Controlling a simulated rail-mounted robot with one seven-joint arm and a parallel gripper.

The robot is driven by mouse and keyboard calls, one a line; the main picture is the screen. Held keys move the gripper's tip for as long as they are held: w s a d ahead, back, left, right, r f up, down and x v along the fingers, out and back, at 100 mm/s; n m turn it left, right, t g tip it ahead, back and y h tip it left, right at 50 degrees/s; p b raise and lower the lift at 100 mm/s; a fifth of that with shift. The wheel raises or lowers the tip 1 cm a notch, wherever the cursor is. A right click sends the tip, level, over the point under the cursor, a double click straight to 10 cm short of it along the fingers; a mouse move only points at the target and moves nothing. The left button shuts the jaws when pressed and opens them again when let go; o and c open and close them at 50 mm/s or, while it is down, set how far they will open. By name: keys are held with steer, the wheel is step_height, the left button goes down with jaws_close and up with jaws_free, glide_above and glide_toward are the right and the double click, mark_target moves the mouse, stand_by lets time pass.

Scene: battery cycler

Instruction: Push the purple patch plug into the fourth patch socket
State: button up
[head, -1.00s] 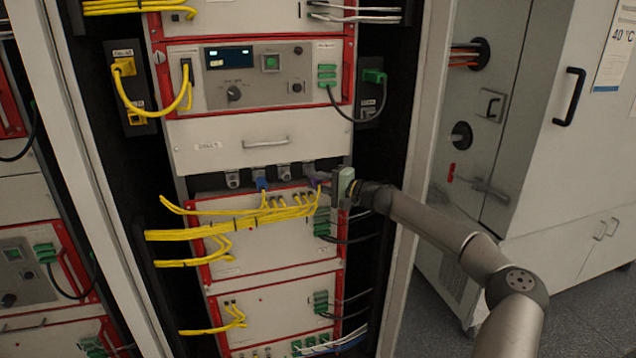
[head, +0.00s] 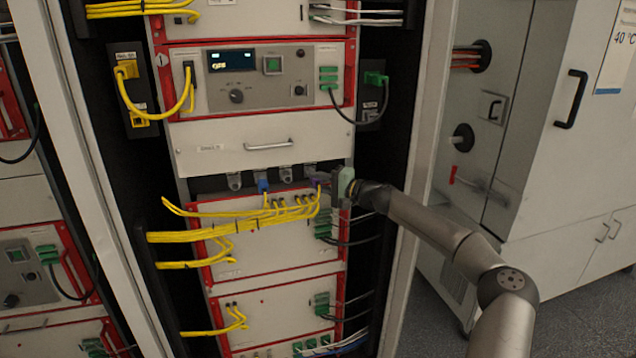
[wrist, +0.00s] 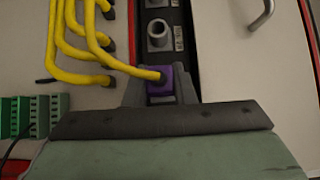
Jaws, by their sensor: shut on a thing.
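The purple patch plug (wrist: 167,80) is between the two fingertips of my gripper (wrist: 160,88) in the wrist view, with its yellow cable running off to the upper left. In the head view my gripper (head: 328,184) is at the right end of the patch socket row, and the purple plug (head: 319,179) shows only as a small patch there. A neighbouring grey socket (wrist: 158,33) is empty. A blue plug (head: 263,185) sits in the second socket.
Yellow cables (head: 245,222) run in a bundle just below the socket row. A drawer handle (head: 268,145) is above it. Green connectors (wrist: 30,116) are at the left of the wrist view. The rack's right post (head: 408,150) stands beside my arm.

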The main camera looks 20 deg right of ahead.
steer(key=o, duration=0.8)
steer(key=shift+o, duration=0.2)
steer(key=shift+s, duration=0.1)
steer(key=b+v, duration=0.3)
steer(key=v, duration=1.4)
steer(key=s+a+f+n+g, duration=0.1)
steer(key=a+f+n+g, duration=0.2)
steer(key=a, duration=0.6)
steer(key=s+a+f+n+g, duration=0.15)
steer(key=a+f+g, duration=0.3)
steer(key=a, duration=0.45)
steer(key=s+a+f+n+g+h, duration=0.3)
steer(key=s+a+f+g+h, duration=0.25)
steer(key=s+a+f, duration=0.45)
steer(key=s+d+r+h, duration=0.2)
steer(key=s, duration=0.7)
steer(key=s+d+r+n+h+p, duration=0.1)
steer(key=s+d+r+h, duration=0.1)
steer(key=s, duration=0.8)
steer(key=s+d+r+n+h, duration=0.1)
steer(key=s+d+r+h, duration=0.2)
steer(key=s, duration=0.6)
steer(key=shift+t+p, duration=0.3)
steer(key=shift+p, duration=0.1)
